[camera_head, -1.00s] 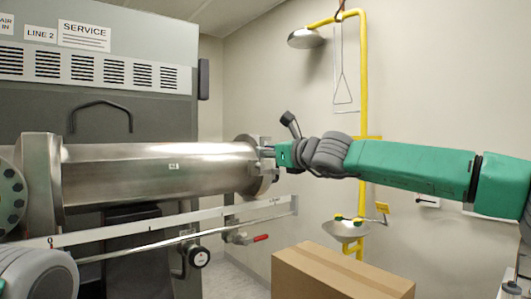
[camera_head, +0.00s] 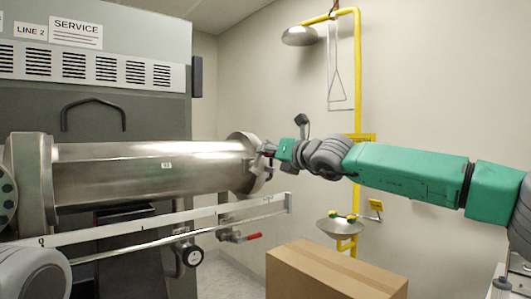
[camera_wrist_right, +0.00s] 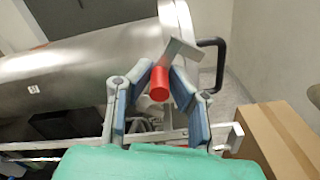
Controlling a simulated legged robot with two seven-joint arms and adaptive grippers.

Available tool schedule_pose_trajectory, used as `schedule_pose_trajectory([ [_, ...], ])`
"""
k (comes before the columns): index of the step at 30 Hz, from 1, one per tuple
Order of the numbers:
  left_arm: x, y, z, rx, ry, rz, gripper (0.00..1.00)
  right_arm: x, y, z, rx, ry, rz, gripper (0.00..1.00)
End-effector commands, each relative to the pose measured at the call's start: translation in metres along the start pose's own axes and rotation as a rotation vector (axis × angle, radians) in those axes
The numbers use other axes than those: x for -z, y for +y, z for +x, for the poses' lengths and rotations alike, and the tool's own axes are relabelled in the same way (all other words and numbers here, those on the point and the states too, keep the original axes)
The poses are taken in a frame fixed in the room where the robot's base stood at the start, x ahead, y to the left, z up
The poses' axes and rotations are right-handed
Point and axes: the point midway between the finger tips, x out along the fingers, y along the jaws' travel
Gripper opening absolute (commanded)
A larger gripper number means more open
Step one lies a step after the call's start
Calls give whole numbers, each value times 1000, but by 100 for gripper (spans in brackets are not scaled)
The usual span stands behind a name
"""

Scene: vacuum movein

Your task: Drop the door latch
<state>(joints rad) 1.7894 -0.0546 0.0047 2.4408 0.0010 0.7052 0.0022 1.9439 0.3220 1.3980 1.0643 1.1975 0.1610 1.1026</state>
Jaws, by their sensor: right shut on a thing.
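The door latch has a red cylindrical grip (camera_wrist_right: 160,84) and a flat metal plate (camera_wrist_right: 181,51) standing out above it at a slant in the right wrist view. My right gripper (camera_wrist_right: 161,73) is shut on the red grip, with a blue-padded finger on each side. In the head view my right gripper (camera_head: 270,151) is at the right end flange (camera_head: 243,163) of the steel cylinder (camera_head: 150,172). The latch is small and mostly hidden by the fingers there. A black bent handle (camera_wrist_right: 216,60) shows behind the plate. My left gripper is not in view.
A long pale rail (camera_head: 150,224) runs below the cylinder, near a red-handled valve (camera_head: 251,237) and a gauge (camera_head: 192,256). A cardboard box (camera_head: 335,272) stands below my right arm. A yellow safety-shower pipe (camera_head: 357,90) and basin (camera_head: 339,225) stand behind it.

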Motion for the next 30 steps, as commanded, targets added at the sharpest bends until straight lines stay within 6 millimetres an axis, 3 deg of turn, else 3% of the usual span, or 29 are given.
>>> schedule_pose_trajectory([
  [1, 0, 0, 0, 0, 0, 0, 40, 11, -4, 2, 7, 16, 8, 0],
  [14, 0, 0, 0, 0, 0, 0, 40, 11, -4, 2, 7, 17, 19, 0],
  [15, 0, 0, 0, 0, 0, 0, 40, 11, -4, 2, 7, 17, 19, 19],
  [17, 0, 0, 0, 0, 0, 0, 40, 11, -4, 2, 7, 16, 19, 35],
  [30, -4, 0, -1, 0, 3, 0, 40, 4, -2, -7, 1, 7, 21, 35],
])
